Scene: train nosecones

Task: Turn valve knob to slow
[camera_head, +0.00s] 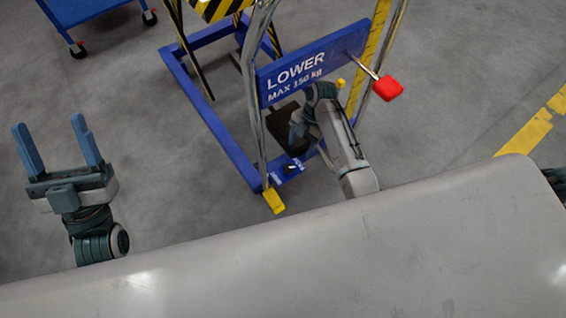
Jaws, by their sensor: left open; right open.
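A blue lift table frame carries a plate (312,66) marked "LOWER MAX 150 kg". A red knob (388,88) sits on a thin metal lever at the plate's right end. On the lower blue bar is a small dark part with white lettering (297,167), too small to read; I cannot tell whether it is the valve knob. My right gripper (296,132) is in front of the plate's lower edge, above the lower bar, pointing down and left; its fingers are mostly hidden and hold nothing visible. My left gripper (48,124) is open and empty over bare floor at the left.
A black pedal (287,128) lies behind my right gripper. Chrome handle posts (253,95) rise either side of the plate, with a yellow foot (274,201) at the lower left. A blue cart (82,8) stands at the top left. Grey floor is clear between the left gripper and the lift.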

